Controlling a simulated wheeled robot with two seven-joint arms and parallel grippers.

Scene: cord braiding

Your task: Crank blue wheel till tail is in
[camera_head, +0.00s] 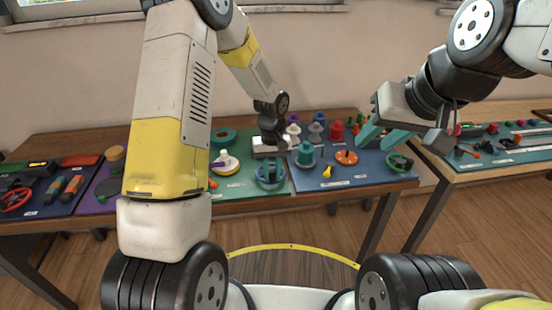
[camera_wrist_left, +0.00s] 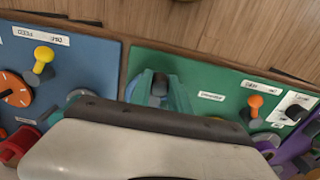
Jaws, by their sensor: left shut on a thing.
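The blue wheel (camera_head: 259,181) is at the front of the green board, partly covered by my left gripper. My left gripper (camera_head: 270,170) reaches down over it, its teal fingers shut on a dark part at the wheel. In the left wrist view the teal fingers (camera_wrist_left: 160,92) enclose this dark grey piece, and the gripper's pale body hides most of the wheel. I cannot make out the cord's tail in either view. My right gripper (camera_head: 379,138) is over the blue board, its teal fingers apart, with nothing seen between them.
The blue board (camera_head: 310,184) holds a yellow lever (camera_head: 327,172), an orange dial (camera_head: 346,157), a teal spool (camera_head: 305,155) and a green wheel (camera_head: 399,162). A white-and-purple piece (camera_head: 225,163) stands left of the blue wheel. An orange lever (camera_wrist_left: 255,105) is beside it in the left wrist view.

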